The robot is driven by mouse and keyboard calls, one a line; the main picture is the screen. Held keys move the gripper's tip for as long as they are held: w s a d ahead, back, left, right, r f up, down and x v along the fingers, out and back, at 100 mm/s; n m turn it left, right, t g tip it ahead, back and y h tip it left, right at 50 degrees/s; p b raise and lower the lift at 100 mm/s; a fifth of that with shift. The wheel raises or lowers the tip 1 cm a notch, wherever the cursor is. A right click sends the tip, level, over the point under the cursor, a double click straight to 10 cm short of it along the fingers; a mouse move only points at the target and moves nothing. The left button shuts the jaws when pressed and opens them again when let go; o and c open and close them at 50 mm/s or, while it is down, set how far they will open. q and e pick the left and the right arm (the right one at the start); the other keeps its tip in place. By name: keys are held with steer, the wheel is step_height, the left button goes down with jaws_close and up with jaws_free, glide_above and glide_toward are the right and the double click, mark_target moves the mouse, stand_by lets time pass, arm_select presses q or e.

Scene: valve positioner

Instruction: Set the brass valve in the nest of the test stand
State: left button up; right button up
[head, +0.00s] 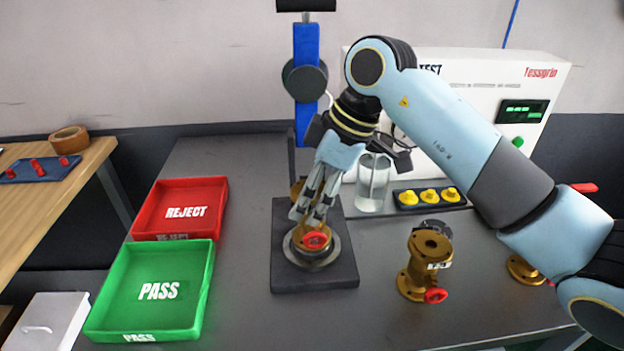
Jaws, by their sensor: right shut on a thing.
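A brass valve (311,246) with a red cap stands at the round metal nest (325,263) on the dark plate of the test stand (287,281). My right gripper (314,213) comes down from above and is shut on this valve. The fingers hide its upper part. I cannot tell whether the valve is fully seated. A blue upright of the stand (305,75) rises behind. My left gripper is not in view.
Another brass valve (430,262) stands to the right, with one more (521,268) partly hidden by my arm. A red REJECT tray (182,208) and a green PASS tray (160,291) lie left. A glass cylinder (373,184) and yellow parts (430,196) stand behind.

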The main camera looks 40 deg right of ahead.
steer(key=o, duration=1.7)
steer(key=shift+o, duration=0.2)
steer(key=p+v, duration=0.1)
steer(key=v, duration=1.1)
